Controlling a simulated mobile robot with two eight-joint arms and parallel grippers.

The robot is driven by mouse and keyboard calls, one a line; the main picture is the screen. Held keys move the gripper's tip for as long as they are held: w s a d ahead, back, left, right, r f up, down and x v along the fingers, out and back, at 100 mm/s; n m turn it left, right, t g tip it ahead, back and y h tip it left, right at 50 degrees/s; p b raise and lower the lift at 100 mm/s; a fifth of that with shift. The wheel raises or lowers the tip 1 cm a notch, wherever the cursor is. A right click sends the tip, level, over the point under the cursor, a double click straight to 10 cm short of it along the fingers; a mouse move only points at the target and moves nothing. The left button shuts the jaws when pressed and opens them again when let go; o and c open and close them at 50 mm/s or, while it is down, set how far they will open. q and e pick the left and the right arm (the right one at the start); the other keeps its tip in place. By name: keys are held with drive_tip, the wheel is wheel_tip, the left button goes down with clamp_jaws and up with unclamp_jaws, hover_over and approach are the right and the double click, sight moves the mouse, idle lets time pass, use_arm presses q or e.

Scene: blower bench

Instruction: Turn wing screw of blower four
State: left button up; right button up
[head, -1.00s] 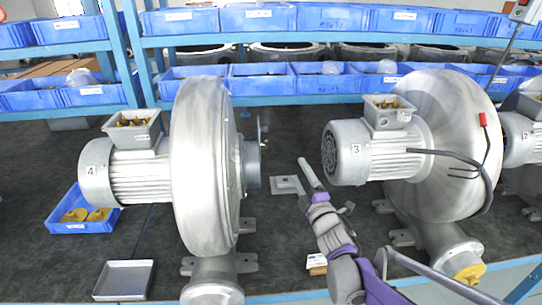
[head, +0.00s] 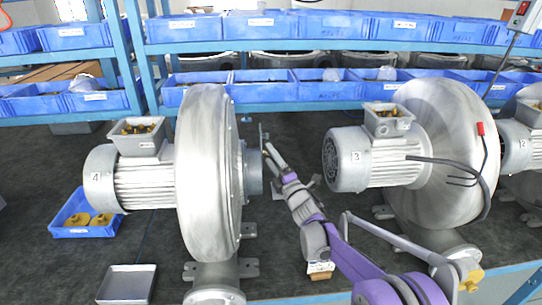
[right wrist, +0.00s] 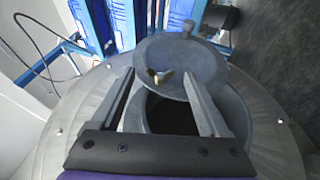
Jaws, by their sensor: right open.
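Blower four (head: 208,175), a grey metal blower with a "4" on its motor, stands left of centre in the head view. Its short inlet pipe (head: 253,172) faces right, with a thin upright plate (head: 263,138) at its mouth. In the right wrist view, a round grey cover (right wrist: 205,62) stands beyond a dark opening (right wrist: 170,113). A small brass wing screw (right wrist: 160,76) sits on the cover. My right gripper (head: 268,151) is open at the pipe mouth. In the wrist view its fingers (right wrist: 158,78) lie either side of the screw, apart from it. My left gripper is out of view.
Blower three (head: 440,150) stands to the right, with a black cable hanging. A blue bin (head: 84,232) with yellow parts and an empty metal tray (head: 127,284) lie left of blower four. Shelves with blue bins (head: 325,90) run behind.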

drive_tip(key=shift+w+a, duration=0.1)
drive_tip(key=shift+w, duration=0.05)
clamp_jaws()
idle(0.4)
